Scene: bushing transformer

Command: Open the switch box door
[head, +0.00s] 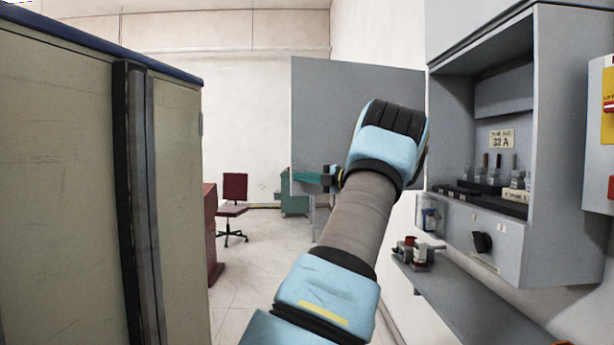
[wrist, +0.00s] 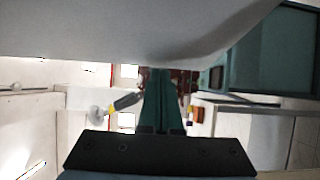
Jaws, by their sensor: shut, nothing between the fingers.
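The switch box (head: 555,150) is on the wall at the right of the head view, with its inside showing. Its grey door (head: 325,100) stands swung out wide to the left of the box. My arm reaches up in front of the door and hides part of it. My gripper (head: 307,179) is at the door's lower left part, its teal fingers shut and empty. The fingers also show in the wrist view (wrist: 162,100), below a large pale grey surface, likely the door (wrist: 120,30). I cannot tell whether they touch it.
A beige cabinet (head: 60,180) stands close on the left. A grey shelf (head: 470,305) with small items is below the box. A red chair (head: 233,195) and a green cabinet (head: 295,204) are farther back. Open floor lies between.

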